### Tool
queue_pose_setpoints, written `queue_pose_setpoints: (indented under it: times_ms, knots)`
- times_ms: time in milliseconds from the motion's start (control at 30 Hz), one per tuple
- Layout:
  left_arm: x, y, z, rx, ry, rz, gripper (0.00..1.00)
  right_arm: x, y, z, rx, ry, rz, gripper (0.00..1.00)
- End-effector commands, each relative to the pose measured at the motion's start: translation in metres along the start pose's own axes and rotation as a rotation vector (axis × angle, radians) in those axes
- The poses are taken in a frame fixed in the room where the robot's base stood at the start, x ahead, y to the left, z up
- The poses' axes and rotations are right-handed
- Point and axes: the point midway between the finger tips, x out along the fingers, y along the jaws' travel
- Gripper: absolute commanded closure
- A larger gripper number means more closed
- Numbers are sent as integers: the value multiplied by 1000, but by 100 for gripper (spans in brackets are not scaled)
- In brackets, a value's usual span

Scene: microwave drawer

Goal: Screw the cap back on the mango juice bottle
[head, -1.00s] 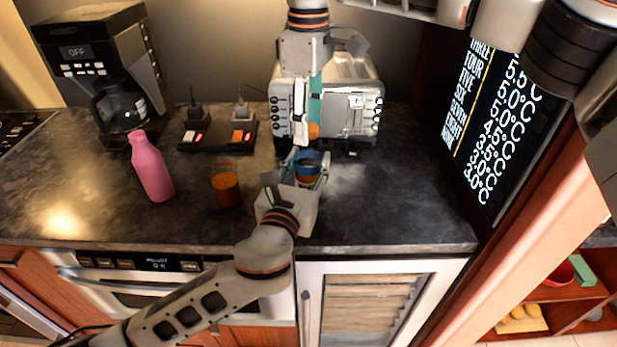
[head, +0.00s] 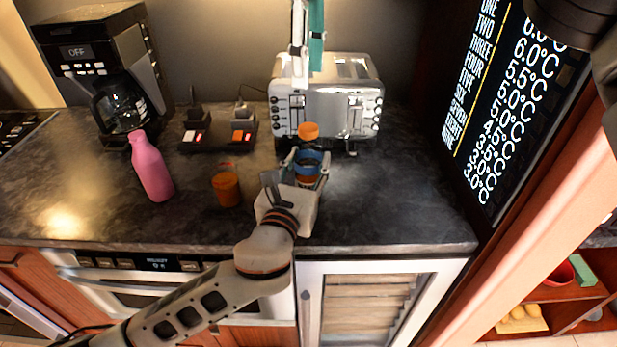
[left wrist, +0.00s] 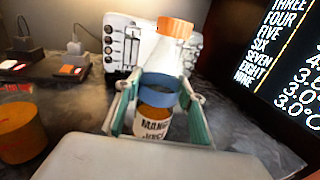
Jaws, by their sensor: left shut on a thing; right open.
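The mango juice bottle (left wrist: 155,122) stands upright in my left gripper, with a blue band (left wrist: 160,88) around it and a clear neck above. Its label shows in the left wrist view. The orange cap (left wrist: 176,27) sits on top of the neck; it also shows in the head view (head: 308,131). I cannot tell how tight it is. My left gripper (head: 306,168) is shut around the bottle's middle. My right gripper (head: 308,68) is open and empty, pointing down above the cap and apart from it, its upper part out of frame.
A silver toaster (head: 327,100) stands just behind the bottle. A pink bottle (head: 151,167), an orange container (head: 226,188) and a switch box (head: 217,135) are to the left. A coffee maker (head: 98,60) stands at the back left. The counter (head: 400,200) is clear to the right.

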Motion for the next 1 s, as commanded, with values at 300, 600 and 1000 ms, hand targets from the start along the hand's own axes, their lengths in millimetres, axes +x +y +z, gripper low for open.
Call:
queue_pose_setpoints:
  times_ms: [300, 600, 1000]
  knots:
    - [0, 0, 0, 0, 0, 0, 100, -8, 0, 0, -1, 1, 0, 57]
    - [0, 0, 0, 0, 0, 0, 42, -8, 0, 0, 0, 1, 0, 57]
    - [-16, 0, -1, -1, 1, -1, 42, -8, 0, 0, 0, 1, 0, 57]
